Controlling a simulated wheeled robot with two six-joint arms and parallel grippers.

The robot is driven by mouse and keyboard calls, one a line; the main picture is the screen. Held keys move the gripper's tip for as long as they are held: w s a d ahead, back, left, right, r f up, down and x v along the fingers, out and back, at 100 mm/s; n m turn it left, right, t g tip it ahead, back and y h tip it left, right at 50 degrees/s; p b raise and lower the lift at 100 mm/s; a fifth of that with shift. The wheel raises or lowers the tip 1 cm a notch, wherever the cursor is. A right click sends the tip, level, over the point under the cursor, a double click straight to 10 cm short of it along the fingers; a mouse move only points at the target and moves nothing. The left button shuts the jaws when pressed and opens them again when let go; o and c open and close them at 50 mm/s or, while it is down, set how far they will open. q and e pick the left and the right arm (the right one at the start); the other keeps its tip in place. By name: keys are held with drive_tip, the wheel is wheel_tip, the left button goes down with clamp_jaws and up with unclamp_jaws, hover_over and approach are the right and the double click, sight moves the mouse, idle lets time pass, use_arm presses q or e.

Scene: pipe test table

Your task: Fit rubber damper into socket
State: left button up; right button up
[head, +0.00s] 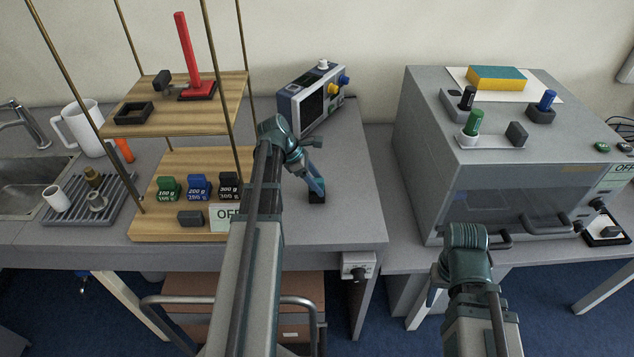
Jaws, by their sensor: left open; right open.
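My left gripper (316,187) points down over the grey table right of the wooden rack. Its fingers are open, and a small black block-like shape (316,198) shows at their tips. I cannot tell whether this is the rubber damper or part of the fingertips. A square black open frame (133,112), which may be the socket, lies on the rack's upper shelf. Dark grey blocks also lie beside the red post (162,80) and on the lower shelf (190,217). My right arm (467,250) is low in front of the grey cabinet; its fingers are not visible.
A red post (187,50) stands on the upper shelf, with several labelled weights (199,186) below. A meter (312,97) stands at the back. The cabinet (420,140) fills the right. Thin brass rods (216,60) frame the rack. Table right of my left gripper is clear.

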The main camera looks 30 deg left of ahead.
use_arm(q)
drive_tip(key=p+v, duration=0.6)
drive_tip(key=shift+w+d+r, duration=0.1)
drive_tip(key=shift+d+r, duration=0.15)
drive_tip(key=shift+r, duration=0.1)
drive_tip(key=shift+s+a+r+p, duration=0.25)
drive_tip(key=shift+a+r+p, duration=0.1)
drive_tip(key=shift+r+p, duration=0.1)
drive_tip(key=shift+d, duration=0.1)
drive_tip(key=s+d+f+m+g+y, duration=0.1)
drive_tip(key=s+d+m+y, duration=0.1)
drive_tip(key=s+d+m, duration=0.3)
drive_tip(key=s+d+f+m+g+y, duration=0.1)
drive_tip(key=s+d+m, duration=0.3)
drive_tip(key=d+m, duration=0.9)
drive_tip(key=s+d+m+g+y, duration=0.1)
drive_tip(key=s+d+m+y, duration=0.2)
drive_tip(key=d+m, duration=0.7)
drive_tip(key=s+d, duration=0.2)
drive_tip(key=d, duration=0.3)
drive_tip(key=shift+s+f+y, duration=0.3)
drive_tip(key=shift+s+f, duration=0.05)
drive_tip(key=shift+f, duration=0.05)
